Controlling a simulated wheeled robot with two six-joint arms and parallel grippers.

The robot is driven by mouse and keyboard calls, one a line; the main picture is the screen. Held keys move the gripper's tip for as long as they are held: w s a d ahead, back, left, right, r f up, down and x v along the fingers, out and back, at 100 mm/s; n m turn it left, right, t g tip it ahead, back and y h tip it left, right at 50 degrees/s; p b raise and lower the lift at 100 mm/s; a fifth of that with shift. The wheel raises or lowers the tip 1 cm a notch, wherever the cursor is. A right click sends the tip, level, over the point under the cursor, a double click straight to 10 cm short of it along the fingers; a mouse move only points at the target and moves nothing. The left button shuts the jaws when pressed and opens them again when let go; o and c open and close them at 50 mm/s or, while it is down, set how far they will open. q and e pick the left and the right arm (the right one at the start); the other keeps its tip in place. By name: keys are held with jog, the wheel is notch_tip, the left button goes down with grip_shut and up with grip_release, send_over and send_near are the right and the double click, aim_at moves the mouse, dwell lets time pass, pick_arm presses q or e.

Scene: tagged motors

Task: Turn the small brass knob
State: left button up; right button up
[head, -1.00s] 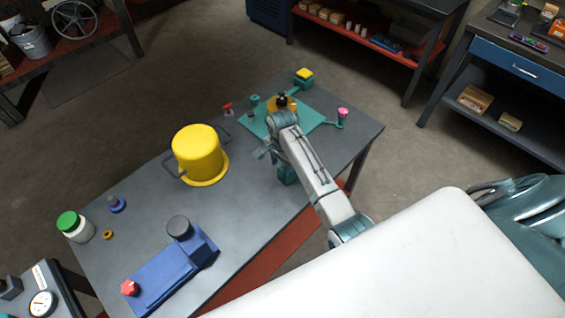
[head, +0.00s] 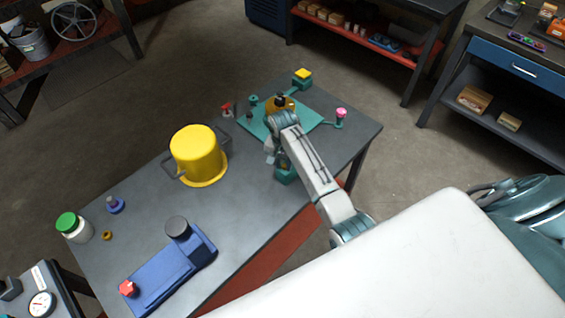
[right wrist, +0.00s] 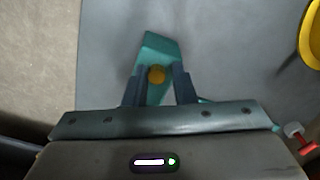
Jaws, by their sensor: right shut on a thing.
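The small brass knob (right wrist: 157,74) is round and sits on a teal block (right wrist: 158,48) in the right wrist view. My right gripper (right wrist: 158,78) has one dark finger on each side of the knob and is shut on it. In the head view the teal block (head: 286,174) stands at the table's near right edge, partly behind my right arm. My right gripper (head: 271,157) is over its left side there, and the knob cannot be made out clearly. My left gripper is not in view.
A yellow pot (head: 197,152) stands left of the gripper on the grey table (head: 128,168). A teal plate (head: 310,117) with several small knobs lies beyond. A blue device (head: 165,275) and a green-lidded jar (head: 72,226) are at the near left.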

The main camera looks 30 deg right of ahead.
jog(key=m, duration=0.2)
jog(key=shift+d+f+m, duration=0.1)
jog(key=shift+m, duration=0.2)
jog(key=shift+c, duration=0.8)
jog(key=m, duration=0.3)
jog(key=shift+w, duration=0.1)
grip_shut()
